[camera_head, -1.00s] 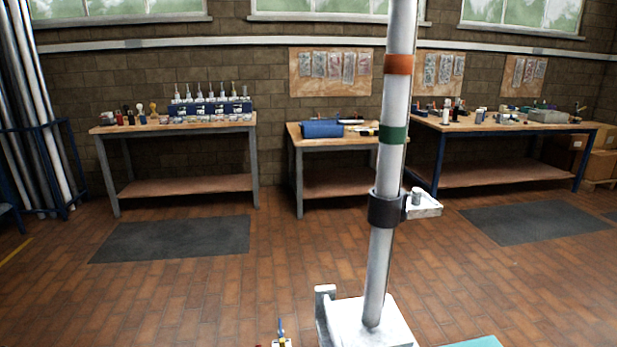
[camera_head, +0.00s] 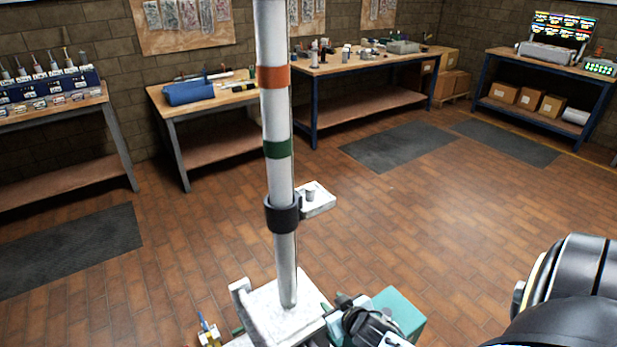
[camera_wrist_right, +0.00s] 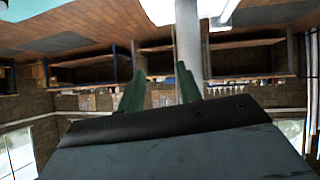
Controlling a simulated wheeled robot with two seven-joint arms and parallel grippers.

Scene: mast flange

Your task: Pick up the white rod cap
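No thing is plainly recognisable as the white rod cap. A small grey-white cylinder (camera_head: 311,193) stands on a little white shelf (camera_head: 321,205) clamped to the mast by a black collar (camera_head: 283,215); I cannot tell if it is the cap. My right gripper (camera_head: 347,302) is low in the head view, just right of the white mast base (camera_head: 283,318). In the right wrist view its green fingers (camera_wrist_right: 160,85) stand apart with nothing visible between them. The white mast (camera_wrist_right: 188,45) passes behind the fingers there. My left gripper is out of view.
The upright white mast (camera_head: 272,120) with orange and green bands is an obstacle. A teal block (camera_head: 402,312) lies beside the right gripper. Small coloured items (camera_head: 208,333) sit left of the base. Workbenches (camera_head: 350,65) line the back; the floor between is clear.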

